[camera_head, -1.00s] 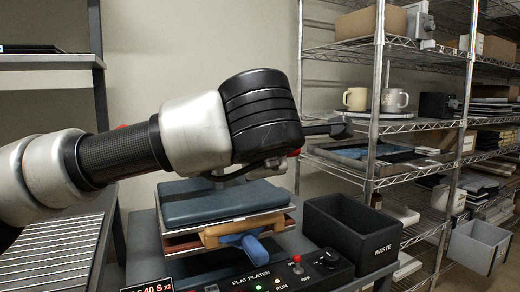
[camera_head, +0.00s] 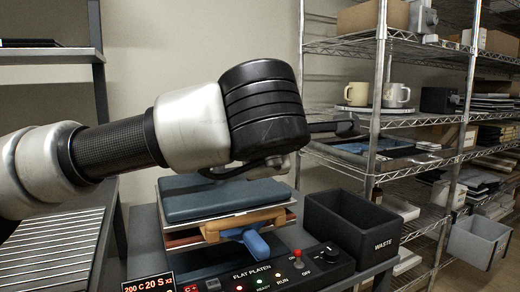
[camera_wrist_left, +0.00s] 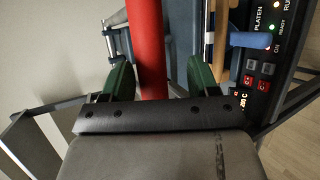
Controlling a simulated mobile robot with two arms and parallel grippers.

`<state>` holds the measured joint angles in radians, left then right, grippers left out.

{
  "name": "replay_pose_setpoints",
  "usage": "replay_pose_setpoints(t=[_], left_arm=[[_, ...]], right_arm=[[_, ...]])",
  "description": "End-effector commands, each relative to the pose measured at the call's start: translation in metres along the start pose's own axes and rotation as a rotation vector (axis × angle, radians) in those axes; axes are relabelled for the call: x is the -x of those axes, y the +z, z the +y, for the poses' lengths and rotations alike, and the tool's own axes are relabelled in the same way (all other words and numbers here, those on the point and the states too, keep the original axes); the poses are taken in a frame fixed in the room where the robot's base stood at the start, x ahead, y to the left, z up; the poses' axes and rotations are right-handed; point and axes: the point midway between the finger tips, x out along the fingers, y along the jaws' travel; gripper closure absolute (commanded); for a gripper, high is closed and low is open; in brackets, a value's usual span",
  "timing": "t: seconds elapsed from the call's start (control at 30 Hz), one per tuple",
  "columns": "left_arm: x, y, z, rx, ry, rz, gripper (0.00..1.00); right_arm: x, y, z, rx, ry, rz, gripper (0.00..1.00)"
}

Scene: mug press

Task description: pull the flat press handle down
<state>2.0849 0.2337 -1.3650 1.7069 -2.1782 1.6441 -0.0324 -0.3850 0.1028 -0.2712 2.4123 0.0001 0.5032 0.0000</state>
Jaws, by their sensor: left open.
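The flat press (camera_head: 225,198) stands below my left arm in the head view, with a blue top pad. The red press handle (camera_wrist_left: 146,42) is a thick red bar in the left wrist view. It lies between the green fingers of my left gripper (camera_wrist_left: 158,82), which are open with a visible gap on the right side. Contact on the left side cannot be told. My right gripper is not in view.
A wooden piece (camera_head: 240,224) and a blue grip (camera_head: 250,241) stick out at the press's front. The control box (camera_head: 290,270) sits before it. A black waste bin (camera_head: 350,228) stands to the right, beside a wire shelf holding mugs (camera_head: 396,95).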

Motion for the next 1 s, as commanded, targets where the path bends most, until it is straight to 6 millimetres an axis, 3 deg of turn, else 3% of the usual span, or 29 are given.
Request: replay_pose_setpoints(t=[0.2,0.43,1.0], left_arm=[[0.047,0.001,0.001,-0.001,0.003,-0.003,0.4],[0.081,0.0,0.0,-0.001,0.0,0.0,0.4],[0.09,0.0,-0.001,0.0,-0.002,0.001,0.4]], right_arm=[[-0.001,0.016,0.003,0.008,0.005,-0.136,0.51],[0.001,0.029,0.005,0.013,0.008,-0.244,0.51],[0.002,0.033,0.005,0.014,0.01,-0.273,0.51]])
